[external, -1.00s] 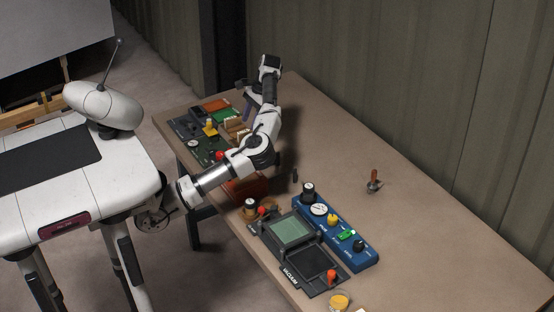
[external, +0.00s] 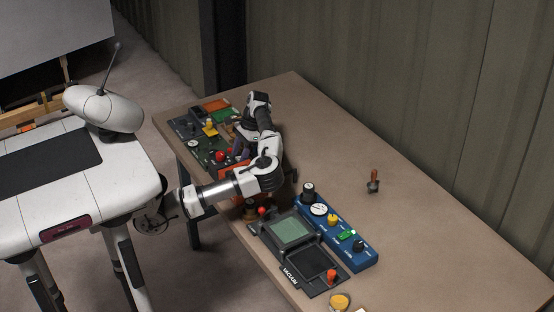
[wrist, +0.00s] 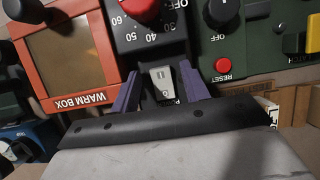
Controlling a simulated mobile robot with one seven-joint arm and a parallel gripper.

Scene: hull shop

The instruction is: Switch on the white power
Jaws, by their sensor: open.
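The white power switch (wrist: 162,82) is a pale rocker on a black panel (wrist: 150,48), below a red knob with a number scale. The lettering beneath it is mostly hidden. My gripper (wrist: 163,88) is open in the wrist view, with one purple finger on each side of the switch. I cannot tell whether the fingers touch the switch or panel. In the external view my gripper (external: 238,148) points down over the panels at the far part of the table. The switch cannot be made out there.
In the wrist view an orange WARM BOX panel (wrist: 108,97) is at left and a green panel (wrist: 250,52) with a red RESET button (wrist: 223,65) at right. In the external view, a blue panel (external: 345,235) is nearer. The table's right side is mostly clear, with a small red-handled tool (external: 373,182).

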